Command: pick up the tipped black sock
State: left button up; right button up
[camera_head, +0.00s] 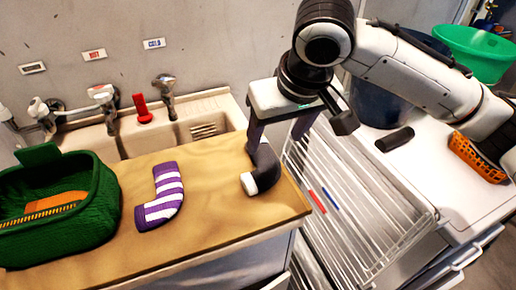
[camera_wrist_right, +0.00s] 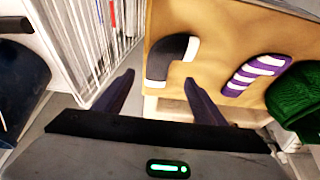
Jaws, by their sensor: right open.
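The black sock (camera_head: 265,174) with a white tip lies bent on the right end of the wooden counter. It also shows in the right wrist view (camera_wrist_right: 162,64), beyond the fingertips, with white at both ends. My right gripper (camera_head: 277,140) is open and empty, above and just behind the sock in the head view. In the right wrist view, its two fingers (camera_wrist_right: 160,82) are spread apart, with the sock's near end between and ahead of them. The left finger hides part of the sock in the head view. My left gripper is not in view.
A purple-and-white striped sock (camera_head: 166,191) lies left of the black sock, and a green basket (camera_head: 92,220) stands farther left. A sink (camera_head: 140,140) is behind. A white drying rack (camera_head: 345,205) stands right of the counter edge; a dark cylinder (camera_head: 395,139) lies farther right.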

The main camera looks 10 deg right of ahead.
aim_at(268, 159)
jog(key=x, duration=0.3)
jog(key=shift+f, duration=0.3)
jog(key=shift+w+f, duration=0.25)
jog(key=shift+f, duration=0.35)
jog(key=x, duration=0.5)
jog(key=shift+w+d, duration=0.15)
jog(key=shift+c, duration=0.3)
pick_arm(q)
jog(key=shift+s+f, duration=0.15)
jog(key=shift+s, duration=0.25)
pick_arm(e)
jog(key=c, duration=1.1)
